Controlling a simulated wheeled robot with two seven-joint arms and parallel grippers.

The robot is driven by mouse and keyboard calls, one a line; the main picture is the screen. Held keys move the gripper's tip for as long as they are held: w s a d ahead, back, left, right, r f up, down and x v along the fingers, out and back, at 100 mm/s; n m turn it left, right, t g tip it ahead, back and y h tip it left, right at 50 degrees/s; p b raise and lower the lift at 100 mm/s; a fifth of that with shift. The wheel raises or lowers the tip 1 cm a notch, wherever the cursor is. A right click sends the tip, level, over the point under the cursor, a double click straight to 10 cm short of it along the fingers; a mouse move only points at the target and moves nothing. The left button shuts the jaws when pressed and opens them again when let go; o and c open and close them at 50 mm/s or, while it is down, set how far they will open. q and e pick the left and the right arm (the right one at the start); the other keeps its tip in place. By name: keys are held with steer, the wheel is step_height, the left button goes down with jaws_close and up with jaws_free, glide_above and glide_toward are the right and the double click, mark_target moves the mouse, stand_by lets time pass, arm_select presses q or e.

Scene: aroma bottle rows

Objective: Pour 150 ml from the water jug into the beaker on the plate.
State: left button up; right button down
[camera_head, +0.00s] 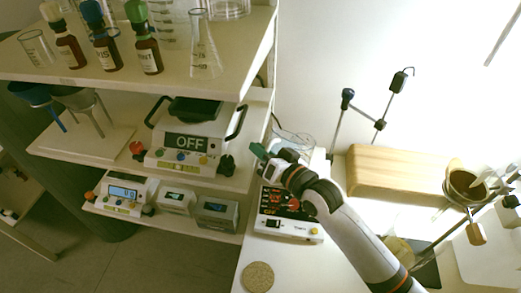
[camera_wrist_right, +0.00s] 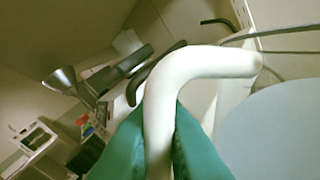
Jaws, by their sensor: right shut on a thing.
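My right gripper (camera_head: 262,152) reaches in from the lower right in the head view. In the right wrist view its green fingers (camera_wrist_right: 160,135) are shut on a white curved handle (camera_wrist_right: 205,60), which looks like the water jug's. A large pale blue-grey round surface beside it (camera_wrist_right: 275,130) may be the jug's body or water. In the head view a clear vessel (camera_head: 300,138) shows behind the gripper; I cannot tell whether it is the jug or the beaker. A plate device with a dark panel (camera_head: 288,205) stands below the gripper, its top hidden by my arm. My left gripper is out of view.
Left shelves hold dropper bottles (camera_head: 105,45), a conical flask (camera_head: 204,55), a balance reading OFF (camera_head: 187,145) and smaller instruments (camera_head: 125,195). A wooden block (camera_head: 390,172) and clamp stands are on the right. A round cork mat (camera_head: 258,277) lies at the front, with clear bench beside it.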

steer(key=shift+w+d+f+b, duration=0.1)
steer(key=shift+w+f+b, duration=0.05)
steer(key=shift+f+b, duration=0.45)
steer(key=shift+w+d+r+m+g, duration=0.3)
steer(key=shift+w+d+m, duration=0.2)
steer(key=shift+m, duration=0.3)
stand_by(0.3)
steer(key=shift+r+p, duration=0.3)
steer(key=shift+r, duration=0.4)
steer(key=shift+f, duration=0.1)
steer(key=shift+a+f+b, duration=0.1)
steer(key=shift+f+b, duration=0.3)
steer(key=shift+f, duration=0.25)
steer(key=shift+r+p, duration=0.45)
steer(key=shift+p, duration=0.25)
stand_by(0.7)
steer(key=shift+w+d+r+m+p, duration=0.1)
steer(key=shift+r+m+p, duration=0.1)
steer(key=shift+r+p, duration=0.65)
steer(key=shift+w+d+r+m+p, duration=0.1)
steer(key=shift+r+m+p, duration=0.1)
steer(key=shift+r+p, duration=0.6)
stand_by(1.8)
